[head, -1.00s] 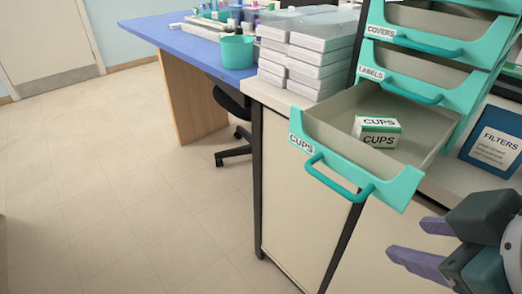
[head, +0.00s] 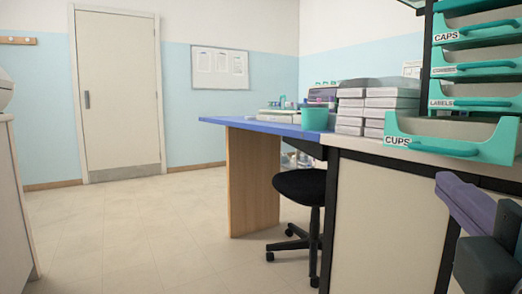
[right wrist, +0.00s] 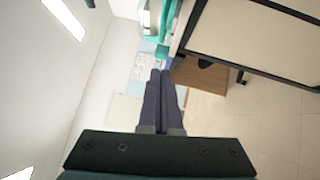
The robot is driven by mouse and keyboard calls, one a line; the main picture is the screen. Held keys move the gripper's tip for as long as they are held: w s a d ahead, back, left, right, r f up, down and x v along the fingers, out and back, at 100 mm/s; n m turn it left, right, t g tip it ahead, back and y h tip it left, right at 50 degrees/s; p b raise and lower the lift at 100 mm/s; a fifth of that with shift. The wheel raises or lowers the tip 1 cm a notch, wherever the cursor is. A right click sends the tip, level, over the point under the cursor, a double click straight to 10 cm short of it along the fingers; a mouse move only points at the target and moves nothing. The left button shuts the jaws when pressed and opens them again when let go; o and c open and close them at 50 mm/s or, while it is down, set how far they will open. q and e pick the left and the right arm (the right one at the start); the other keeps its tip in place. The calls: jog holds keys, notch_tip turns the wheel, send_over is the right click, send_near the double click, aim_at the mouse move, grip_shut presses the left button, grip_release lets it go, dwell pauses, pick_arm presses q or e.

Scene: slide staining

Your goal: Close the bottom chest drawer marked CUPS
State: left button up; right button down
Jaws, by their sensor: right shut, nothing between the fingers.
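The teal bottom drawer (head: 498,145) of the chest juts out, open, at the right of the head view. Its front carries a CUPS label (head: 397,140) and a teal handle (head: 445,149). The view is low, so the drawer's inside is hidden. My right gripper (head: 447,183) is shut and empty, just below and in front of the drawer in the picture, apart from the handle as far as I can tell. Its closed fingers also show in the right wrist view (right wrist: 161,75). My left gripper is not in view.
Drawers marked CAPS (head: 480,26), COVERS (head: 480,68) and LABELS (head: 480,103) sit above. Stacked white boxes (head: 375,103) stand left of the chest on the counter. A blue table (head: 262,127) and black chair (head: 302,187) are beyond. Floor at left is clear.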

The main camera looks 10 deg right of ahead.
aim_at(430, 150)
jog(key=x, duration=0.3)
jog(key=d+p+x, duration=0.1)
jog(key=x, duration=0.2)
jog(key=d+x, duration=0.1)
jog(key=x, duration=0.2)
jog(key=shift+s+r+p, duration=0.15)
jog(key=shift+s+p, duration=0.15)
jog(key=shift+s, duration=0.1)
jog(key=shift+w+d, duration=0.15)
jog(key=shift+d, duration=0.25)
jog(key=shift+w+d, duration=0.1)
jog(key=shift+d, duration=0.1)
jog(key=w+d, duration=0.1)
jog(key=d, duration=0.3)
jog(key=w+d, duration=0.2)
jog(key=d, duration=0.2)
jog(key=w+d, duration=0.2)
jog(key=d, duration=0.2)
